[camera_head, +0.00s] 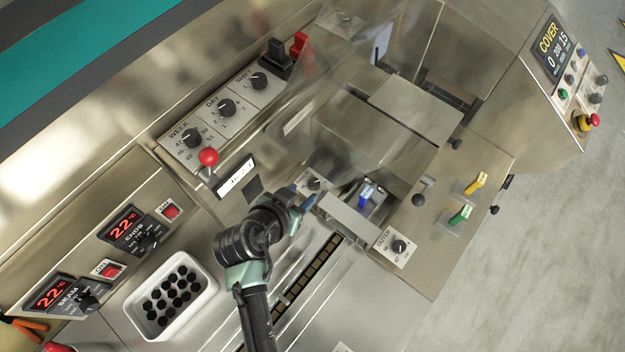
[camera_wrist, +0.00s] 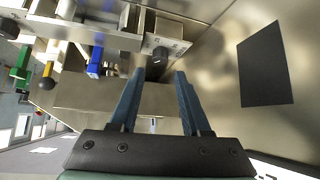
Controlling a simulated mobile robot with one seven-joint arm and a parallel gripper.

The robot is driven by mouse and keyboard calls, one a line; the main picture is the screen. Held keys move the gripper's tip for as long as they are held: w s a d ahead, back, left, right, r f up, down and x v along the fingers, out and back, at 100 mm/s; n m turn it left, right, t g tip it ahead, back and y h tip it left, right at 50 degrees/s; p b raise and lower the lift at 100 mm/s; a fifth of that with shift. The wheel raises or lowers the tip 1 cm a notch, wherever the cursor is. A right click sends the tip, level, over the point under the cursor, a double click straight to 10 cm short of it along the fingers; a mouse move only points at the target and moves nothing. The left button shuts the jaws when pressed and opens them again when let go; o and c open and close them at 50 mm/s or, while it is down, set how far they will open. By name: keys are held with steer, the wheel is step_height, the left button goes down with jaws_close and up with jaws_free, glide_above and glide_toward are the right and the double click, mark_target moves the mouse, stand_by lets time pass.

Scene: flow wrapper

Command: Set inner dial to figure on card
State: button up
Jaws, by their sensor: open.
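The inner dial (camera_head: 314,184) is a small black knob on a pale plate, just beyond my fingertips in the head view. In the wrist view the black knob (camera_wrist: 159,54) lies ahead of the gap between the fingers, on a light plate whose marks I cannot read. My gripper (camera_head: 302,195) is open and empty; its two blue-grey fingers (camera_wrist: 160,74) point toward the knob, with no clear contact. A white card (camera_head: 237,177) with dark print lies left of my gripper; its figure is too small to read.
The outer dial (camera_head: 399,246) sits to the lower right. A blue lever (camera_head: 366,196) stands between the dials and shows left of the knob in the wrist view (camera_wrist: 96,64). A clear cover (camera_head: 340,85) rises behind.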

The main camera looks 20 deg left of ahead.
mark_target(313, 184)
steer(key=x, duration=0.7)
steer(key=shift+w+f, duration=0.25)
steer(key=shift+w, duration=0.1)
jaws_close()
